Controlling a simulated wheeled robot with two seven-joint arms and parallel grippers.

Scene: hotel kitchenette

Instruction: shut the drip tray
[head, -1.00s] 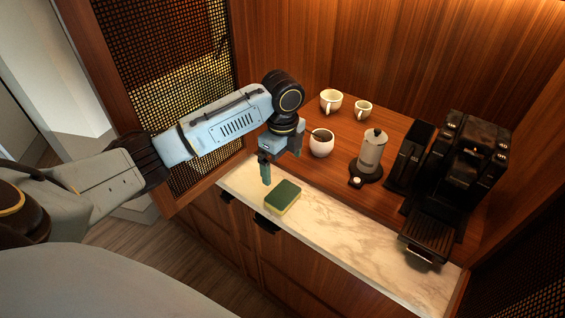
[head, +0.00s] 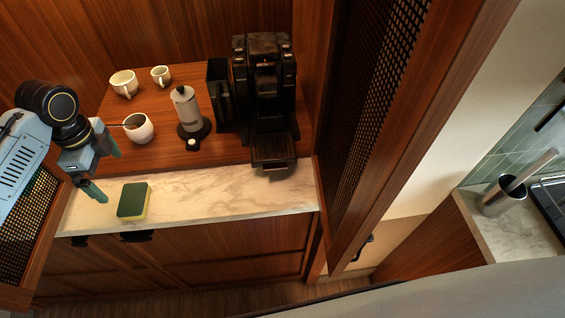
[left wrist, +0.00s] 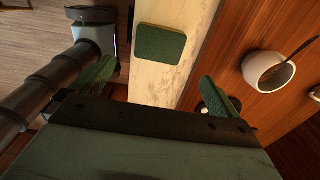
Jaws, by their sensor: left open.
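The drip tray (head: 273,151) is a dark slatted tray at the foot of the black coffee machine (head: 266,83). It sticks out forward over the marble counter edge strip. My left gripper (head: 106,170) is at the left of the counter, open and empty, well to the left of the tray. In the left wrist view my two green fingers (left wrist: 158,82) are spread apart, with nothing held between them. The drip tray is not in the left wrist view. My right gripper is not in view.
A green and yellow sponge (head: 133,201) lies on the marble counter (head: 215,190) near my left gripper. A white bowl (head: 139,128) with a spoon, two cups and a grey grinder-like pot (head: 187,108) stand behind. A mesh-panelled wood partition (head: 370,110) rises right of the machine.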

